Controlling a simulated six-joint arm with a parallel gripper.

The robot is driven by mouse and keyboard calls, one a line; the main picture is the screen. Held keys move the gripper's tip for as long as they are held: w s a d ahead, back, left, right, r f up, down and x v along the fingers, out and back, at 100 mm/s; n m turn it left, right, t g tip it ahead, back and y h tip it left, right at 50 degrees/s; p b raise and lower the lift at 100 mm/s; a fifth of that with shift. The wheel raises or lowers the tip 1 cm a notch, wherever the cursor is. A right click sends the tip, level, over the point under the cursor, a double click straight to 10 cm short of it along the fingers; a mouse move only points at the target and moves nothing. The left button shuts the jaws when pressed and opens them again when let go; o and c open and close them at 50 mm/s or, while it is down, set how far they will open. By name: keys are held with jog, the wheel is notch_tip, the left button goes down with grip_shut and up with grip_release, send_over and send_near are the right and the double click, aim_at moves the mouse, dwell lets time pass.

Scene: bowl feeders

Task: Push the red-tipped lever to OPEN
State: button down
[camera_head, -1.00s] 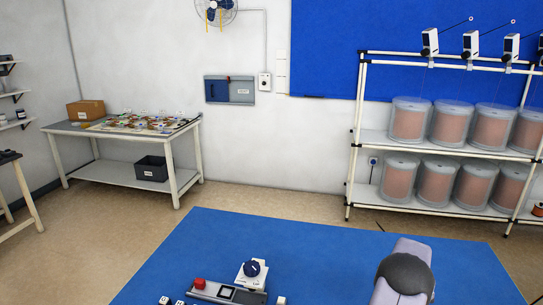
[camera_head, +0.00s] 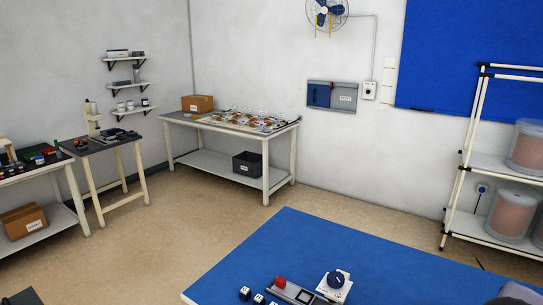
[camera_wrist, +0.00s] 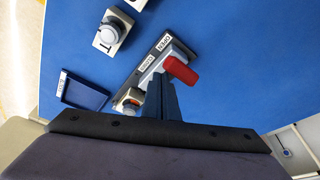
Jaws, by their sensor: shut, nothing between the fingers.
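The red-tipped lever (camera_wrist: 181,69) is in the middle of the wrist view, with its red end pointing right and slightly down in the picture. It rises from a narrow grey panel (camera_wrist: 180,49) carrying two small white labels, one apparently reading OPEN (camera_wrist: 164,43). My gripper (camera_wrist: 160,80) is shut and empty, its dark fingertips right beside the lever's shaft, at the near side of the red end. They overlap the lower panel. I cannot tell whether they touch the lever. In the head view my fingers are out of sight.
A white block with a round knob (camera_wrist: 109,34) and a dark blue tray-like frame (camera_wrist: 83,92) lie left of the panel in the wrist view. The blue tabletop (camera_head: 330,250) is clear behind the devices. Small cubes (camera_head: 245,293) sit at its front left.

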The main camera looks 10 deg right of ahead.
jog(key=shift+s+d, duration=0.1)
jog(key=shift+d, duration=0.2)
jog(key=shift+r, duration=0.1)
notch_tip(320, 180, up, 8)
jog(key=p, duration=0.4)
jog(key=shift+p, duration=0.3)
dwell(0.6)
